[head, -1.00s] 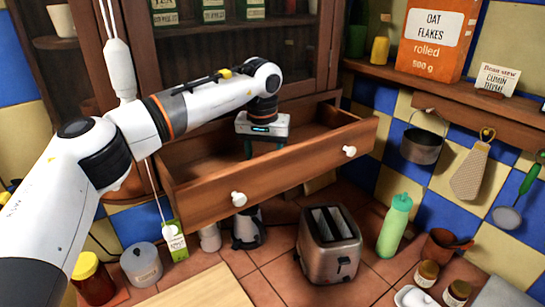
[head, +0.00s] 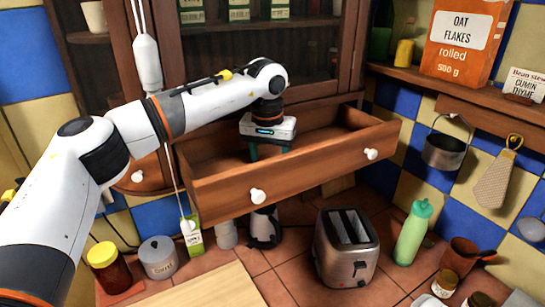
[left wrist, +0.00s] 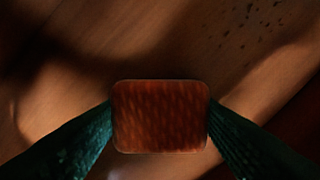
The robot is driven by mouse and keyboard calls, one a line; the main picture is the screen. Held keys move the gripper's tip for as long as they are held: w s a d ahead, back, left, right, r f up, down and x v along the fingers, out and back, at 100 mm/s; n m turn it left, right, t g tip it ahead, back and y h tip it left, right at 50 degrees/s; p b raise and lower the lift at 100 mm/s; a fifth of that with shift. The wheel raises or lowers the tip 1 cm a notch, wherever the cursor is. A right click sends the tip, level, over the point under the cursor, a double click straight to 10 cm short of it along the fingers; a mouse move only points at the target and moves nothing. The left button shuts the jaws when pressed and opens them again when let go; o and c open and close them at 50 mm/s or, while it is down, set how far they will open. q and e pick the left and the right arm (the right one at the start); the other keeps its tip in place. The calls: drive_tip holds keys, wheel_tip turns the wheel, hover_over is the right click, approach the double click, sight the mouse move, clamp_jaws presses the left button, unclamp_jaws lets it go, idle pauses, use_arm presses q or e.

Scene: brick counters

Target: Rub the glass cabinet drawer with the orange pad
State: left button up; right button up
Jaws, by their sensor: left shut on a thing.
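The glass cabinet drawer (head: 320,172) is a brown wooden drawer with two white knobs, pulled open below the glass cabinet. My left gripper (head: 268,150) points down into the open drawer; its teal fingers are partly hidden behind the drawer front. In the left wrist view the left gripper is shut on the orange pad (left wrist: 160,117), held between the two teal fingers. The drawer's wooden bottom (left wrist: 215,45) lies beneath it, with a patch of dark specks at upper right. Whether the pad touches the wood cannot be told. My right gripper is not in view.
A toaster (head: 347,247), a green bottle (head: 412,232) and jars stand on the tiled counter under the drawer. A pot (head: 443,151) hangs at right. A white hanging item (head: 147,62) hangs beside my left arm.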

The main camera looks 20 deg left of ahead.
use_arm(q)
drive_tip(key=shift+w+d+r+p, duration=0.25)
drive_tip(key=shift+w+p, duration=0.15)
drive_tip(key=shift+p, duration=0.25)
drive_tip(key=shift+w+d+f+p, duration=0.3)
drive_tip(key=shift+w+d, duration=0.1)
drive_tip(key=shift+w, duration=0.2)
drive_tip(key=shift+w+d+f+p, duration=0.15)
drive_tip(key=shift+w+d+p, duration=0.1)
drive_tip(key=shift+w+d, duration=0.25)
drive_tip(key=shift+w+f, duration=0.1)
drive_tip(key=shift+d+r+p, duration=0.25)
drive_tip(key=shift+p, duration=0.3)
drive_tip(key=shift+w+d+p, duration=0.85)
drive_tip(key=shift+w+p, duration=0.05)
drive_tip(key=shift+p, duration=0.1)
drive_tip(key=shift+w+d+f, duration=0.15)
drive_tip(key=shift+w+d, duration=0.15)
drive_tip(key=shift+w+d+p, duration=0.7)
drive_tip(key=shift+p, duration=0.05)
drive_tip(key=shift+w+d, duration=0.3)
drive_tip(key=shift+w, duration=0.05)
drive_tip(key=shift+w+d, duration=0.4)
drive_tip(key=shift+d, duration=0.1)
drive_tip(key=shift+a+r, duration=0.1)
drive_tip(key=shift+r, duration=0.1)
